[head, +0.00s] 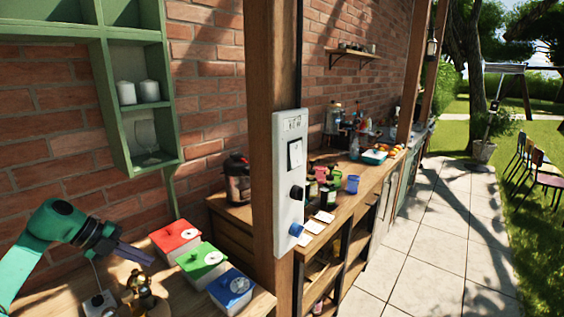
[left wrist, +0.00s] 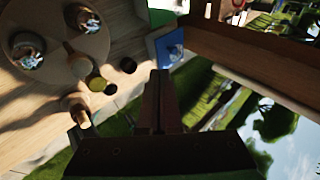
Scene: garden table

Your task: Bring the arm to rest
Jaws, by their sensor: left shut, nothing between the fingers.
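My left arm comes in from the left in the head view, green with a dark wrist. Its left gripper (head: 150,260) is shut and empty, above the wooden table, just left of the coloured boxes and over a brass-coloured object. In the left wrist view the shut fingers (left wrist: 160,82) point up the picture, with nothing between them. My right gripper is in neither view.
A red box (head: 176,240), a green box (head: 203,264) and a blue box (head: 231,289) stand close beside the gripper. The brass-coloured object (head: 146,299) stands below it. A wooden post with a white switch panel (head: 289,185) rises to the right. Green shelves (head: 112,110) hang above.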

